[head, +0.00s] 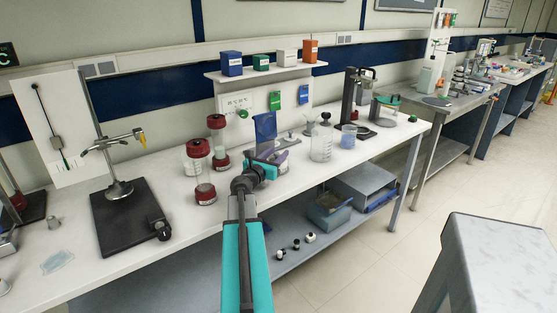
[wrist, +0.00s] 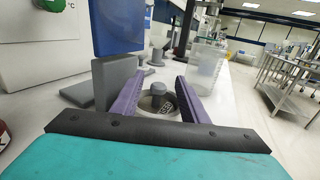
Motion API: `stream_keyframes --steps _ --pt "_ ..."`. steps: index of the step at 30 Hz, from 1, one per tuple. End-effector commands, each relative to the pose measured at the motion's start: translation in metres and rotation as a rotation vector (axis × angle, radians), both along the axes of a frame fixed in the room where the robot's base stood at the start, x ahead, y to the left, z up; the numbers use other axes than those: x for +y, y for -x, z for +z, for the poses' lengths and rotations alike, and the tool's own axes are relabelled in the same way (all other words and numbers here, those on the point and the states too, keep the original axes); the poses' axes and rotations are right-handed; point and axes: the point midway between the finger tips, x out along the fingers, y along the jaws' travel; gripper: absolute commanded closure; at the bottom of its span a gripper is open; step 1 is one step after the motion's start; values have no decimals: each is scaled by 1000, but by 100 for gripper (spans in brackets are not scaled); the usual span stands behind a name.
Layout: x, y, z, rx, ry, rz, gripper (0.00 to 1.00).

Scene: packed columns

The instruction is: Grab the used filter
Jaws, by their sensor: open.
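My gripper (wrist: 158,92) is open, its two purple fingers pointing forward over the white bench. Between the fingers in the wrist view is a grey round piece with a knob (wrist: 157,97) and some pale lettering on its dark ring; it may be the used filter, but I cannot read the label surely. The fingers stand on either side of it, and I see no clear grip. In the head view my gripper (head: 278,158) is over the middle of the bench, and my arm hides what lies under it.
A clear container (wrist: 206,66) stands to the right. Red-capped jars (head: 198,157) stand left of my gripper, and a clear bottle (head: 321,143) stands right.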

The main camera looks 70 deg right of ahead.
Motion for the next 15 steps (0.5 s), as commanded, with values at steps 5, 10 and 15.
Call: stream_keyframes --steps 5,10,15 --pt "0 0 0 0 0 0 85" --pt "0 0 0 0 0 -1 100" --pt "0 1 0 0 0 -1 100"
